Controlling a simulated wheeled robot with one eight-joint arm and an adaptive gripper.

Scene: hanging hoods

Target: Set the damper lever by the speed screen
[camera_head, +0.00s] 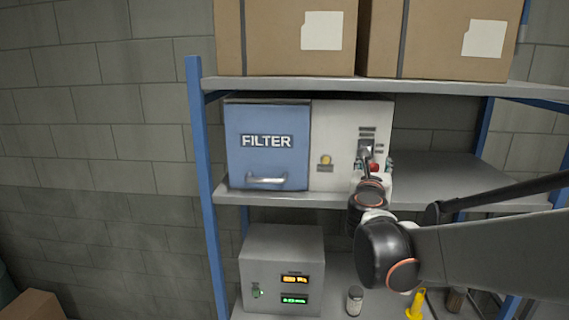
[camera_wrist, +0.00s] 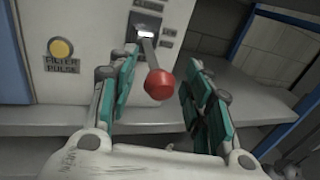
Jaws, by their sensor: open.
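The damper lever is a grey rod with a red ball knob (camera_wrist: 159,84) on the white panel (camera_wrist: 90,25) of the filter unit. It comes out of a slot with labels beside it; one above reads like "CLOSED", the rest are too small to read. In the head view the red knob (camera_head: 375,167) shows just above my wrist. My gripper (camera_wrist: 160,85) is open, its teal-padded fingers on either side of the knob, with gaps visible. The speed screen is likely on the grey box (camera_head: 282,245) below, which has an orange display (camera_head: 295,280) and a green display (camera_head: 294,300); their digits are unclear.
A yellow FILTER PULSE button (camera_wrist: 61,48) sits left of the lever. A blue FILTER door (camera_head: 268,150) with a handle is farther left. Cardboard boxes (camera_head: 285,50) stand on the shelf above. A can (camera_head: 354,300) and a yellow item (camera_head: 416,304) stand below.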

